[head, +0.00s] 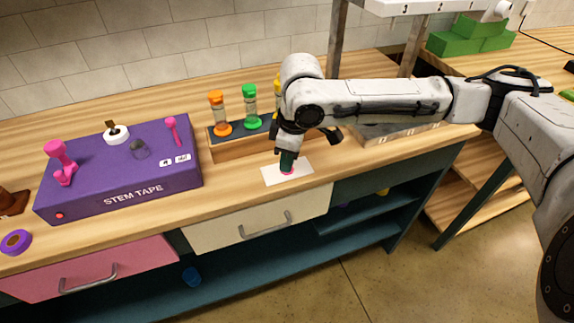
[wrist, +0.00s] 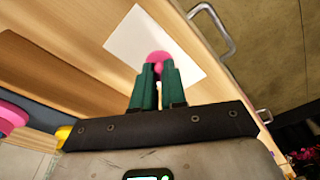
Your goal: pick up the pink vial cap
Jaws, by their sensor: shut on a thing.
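The pink vial cap (wrist: 158,57) is between the green fingertips of my gripper (wrist: 156,72) in the wrist view. In the head view the cap (head: 287,172) is a small pink spot under my gripper (head: 287,164), over a white card (head: 300,174) on the bench. My gripper is shut on the cap and points down. The fingers hide much of the cap, and I cannot tell whether it still touches the card. The card (wrist: 130,32) also shows behind the cap in the wrist view.
A wooden rack (head: 230,146) with orange-, green- and yellow-capped vials stands behind my gripper, partly hidden by my arm. A purple STEM TAPE box (head: 118,186) with pink pieces is at left. A cream drawer (head: 225,232) is below the bench edge. Bare bench lies left of the card.

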